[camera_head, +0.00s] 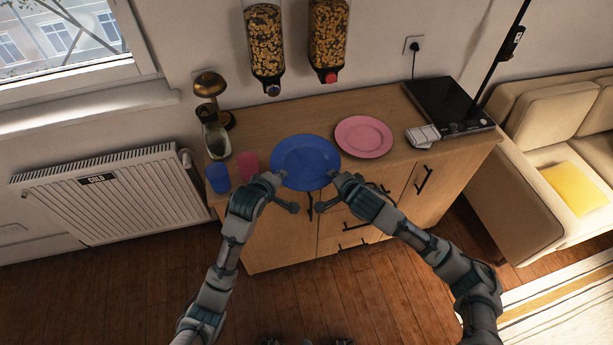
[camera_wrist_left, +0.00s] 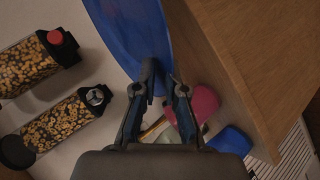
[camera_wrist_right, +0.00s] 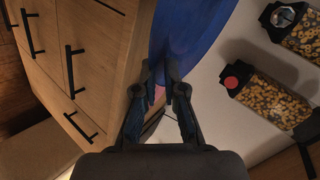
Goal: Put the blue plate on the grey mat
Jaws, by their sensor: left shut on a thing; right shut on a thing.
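The blue plate (camera_head: 305,158) is at the front of the wooden counter, between my two grippers. My left gripper (camera_head: 281,175) is shut on its left rim and my right gripper (camera_head: 333,175) is shut on its right rim. The plate also shows between the fingers in the left wrist view (camera_wrist_left: 128,32) and in the right wrist view (camera_wrist_right: 184,32). I cannot tell whether the plate touches the counter. I cannot make out a grey mat in any view; the area under the plate is hidden.
The wooden counter (camera_head: 285,128) also bears a pink plate (camera_head: 364,137), a blue cup (camera_head: 218,178), a pink cup (camera_head: 248,165), a glass jar (camera_head: 217,143) and a black hob (camera_head: 447,104). Cereal dispensers (camera_head: 264,42) hang above. A sofa (camera_head: 553,128) stands right.

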